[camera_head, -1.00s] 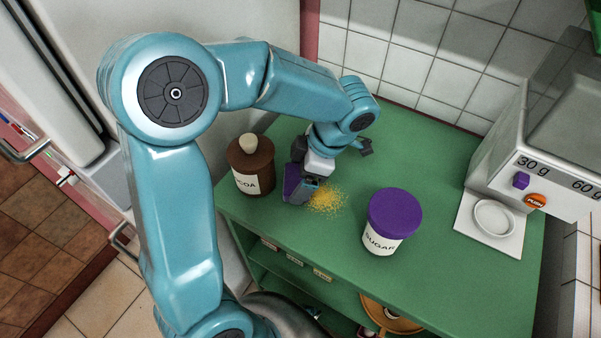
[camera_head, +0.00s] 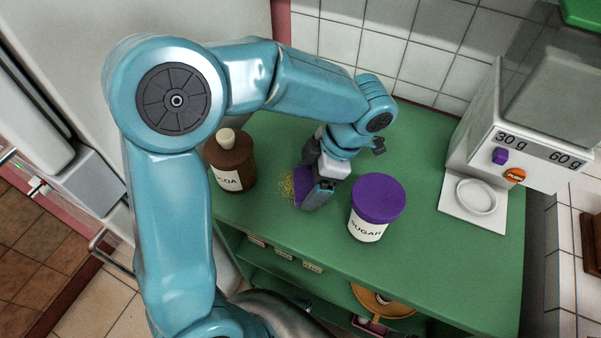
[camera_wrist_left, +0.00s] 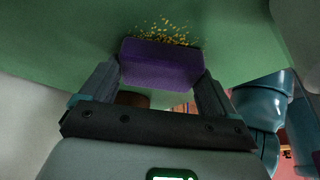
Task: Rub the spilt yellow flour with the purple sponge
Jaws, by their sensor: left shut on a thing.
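My left gripper (camera_head: 318,195) is shut on the purple sponge (camera_head: 300,188) and holds it down at the green shelf top. In the left wrist view the sponge (camera_wrist_left: 160,65) sits between the two fingers, and yellow flour (camera_wrist_left: 165,33) shows just beyond it. In the head view the yellow flour (camera_head: 286,187) lies as thin specks to the left of the sponge. The gripper and sponge hide whatever flour is under them. My right gripper is not in view.
A brown cocoa jar (camera_head: 231,160) stands to the left of the flour. A purple-lidded sugar jar (camera_head: 376,207) stands close on the gripper's right. A white dispenser (camera_head: 520,150) is at the right. The green top (camera_head: 425,185) is bare between sugar jar and dispenser.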

